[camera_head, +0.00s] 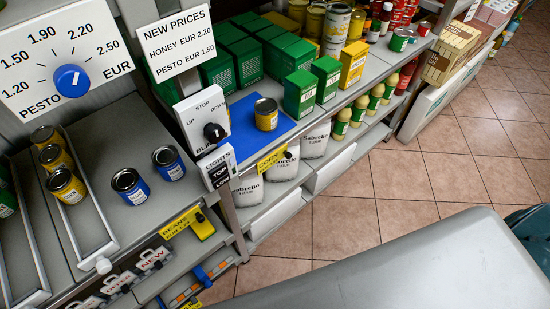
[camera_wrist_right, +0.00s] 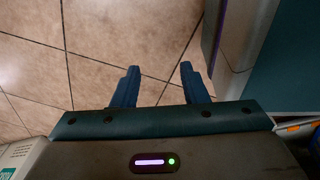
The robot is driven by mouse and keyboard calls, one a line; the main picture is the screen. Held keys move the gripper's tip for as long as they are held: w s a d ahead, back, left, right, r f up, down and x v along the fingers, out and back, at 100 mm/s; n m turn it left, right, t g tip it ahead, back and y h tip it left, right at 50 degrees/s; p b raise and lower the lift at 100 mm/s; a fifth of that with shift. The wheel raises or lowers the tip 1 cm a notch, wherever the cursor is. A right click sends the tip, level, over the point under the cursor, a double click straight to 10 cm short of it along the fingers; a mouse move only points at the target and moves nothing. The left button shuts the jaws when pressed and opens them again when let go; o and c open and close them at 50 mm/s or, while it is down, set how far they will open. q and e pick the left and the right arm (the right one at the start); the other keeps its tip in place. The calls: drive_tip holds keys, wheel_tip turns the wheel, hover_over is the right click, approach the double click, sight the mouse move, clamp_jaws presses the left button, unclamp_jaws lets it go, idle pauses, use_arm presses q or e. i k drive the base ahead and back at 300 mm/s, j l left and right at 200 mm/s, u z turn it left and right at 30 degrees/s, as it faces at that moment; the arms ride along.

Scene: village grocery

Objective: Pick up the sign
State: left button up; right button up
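Several signs are in the head view, and I cannot tell which one the task means. A white NEW PRICES sign (camera_head: 178,43) with honey and pesto prices stands upright at the upper left. Yellow tags reading BEANS (camera_head: 180,222) and CORN (camera_head: 271,158) are on the shelf front edges. Small signs reading NEW (camera_head: 153,258) sit low at the bottom left, partly cut off. My right gripper (camera_wrist_right: 158,70) is open and empty above the tiled floor in the right wrist view. No sign shows between its fingers. My left gripper is not in view.
A pesto price dial (camera_head: 72,81), a switch panel (camera_head: 203,118) and a lights switch (camera_head: 217,168) are near the signs. Cans (camera_head: 130,185) stand on the left shelf. A blue mat (camera_head: 235,140) holds one yellow can. The tiled floor (camera_head: 400,180) at right is clear.

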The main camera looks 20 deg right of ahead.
sight(121, 284)
drive_tip(key=u, duration=1.5)
drive_tip(key=j+z, duration=0.3)
drive_tip(key=z, duration=0.15)
drive_tip(key=j+z, duration=0.25)
drive_tip(key=z, duration=0.25)
